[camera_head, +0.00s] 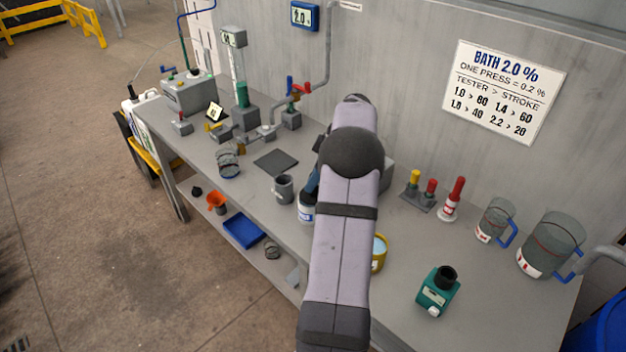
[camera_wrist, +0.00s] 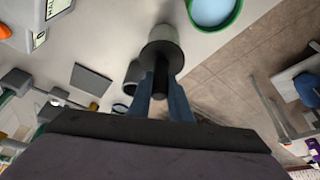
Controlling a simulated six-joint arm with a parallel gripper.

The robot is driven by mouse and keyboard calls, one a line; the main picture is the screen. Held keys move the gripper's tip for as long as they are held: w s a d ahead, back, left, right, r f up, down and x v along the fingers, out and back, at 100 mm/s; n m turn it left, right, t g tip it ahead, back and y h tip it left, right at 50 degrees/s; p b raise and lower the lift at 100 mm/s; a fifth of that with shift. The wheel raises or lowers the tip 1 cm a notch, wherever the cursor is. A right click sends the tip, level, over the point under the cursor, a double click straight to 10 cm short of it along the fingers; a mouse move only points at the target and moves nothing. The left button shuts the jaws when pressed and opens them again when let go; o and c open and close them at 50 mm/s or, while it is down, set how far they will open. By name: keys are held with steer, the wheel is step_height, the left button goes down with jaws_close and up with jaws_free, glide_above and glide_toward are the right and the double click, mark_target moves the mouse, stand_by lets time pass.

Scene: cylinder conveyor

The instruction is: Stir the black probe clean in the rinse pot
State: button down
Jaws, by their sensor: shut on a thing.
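My gripper (camera_wrist: 162,92) has blue fingers, shown in the wrist view closed on the black probe (camera_wrist: 160,76). In the head view, a piece of a blue finger (camera_head: 313,181) shows at the left edge of my arm. The probe stands at a pale grey pot (camera_wrist: 164,38) just beyond the fingers; I cannot tell how deep it sits. A white pot with a dark blue label (camera_head: 306,208), partly behind my arm in the head view, appears to be the same pot.
A grey cup (camera_head: 284,188) and dark pad (camera_head: 276,162) lie left. A teal device (camera_head: 438,290), red-capped bottle (camera_head: 452,200) and clear jugs (camera_head: 550,243) stand right.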

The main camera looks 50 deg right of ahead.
steer(key=shift+w+d, duration=0.3)
steer(key=shift+w, duration=0.1)
steer(key=shift+w+a, duration=0.65)
steer(key=shift+s, duration=0.1)
steer(key=shift+s+a+f+b, duration=0.1)
steer(key=shift+s+a+b, duration=0.25)
steer(key=shift+b, duration=0.25)
steer(key=shift+s+a, duration=0.25)
steer(key=shift+a, duration=0.05)
steer(key=shift+d, duration=0.1)
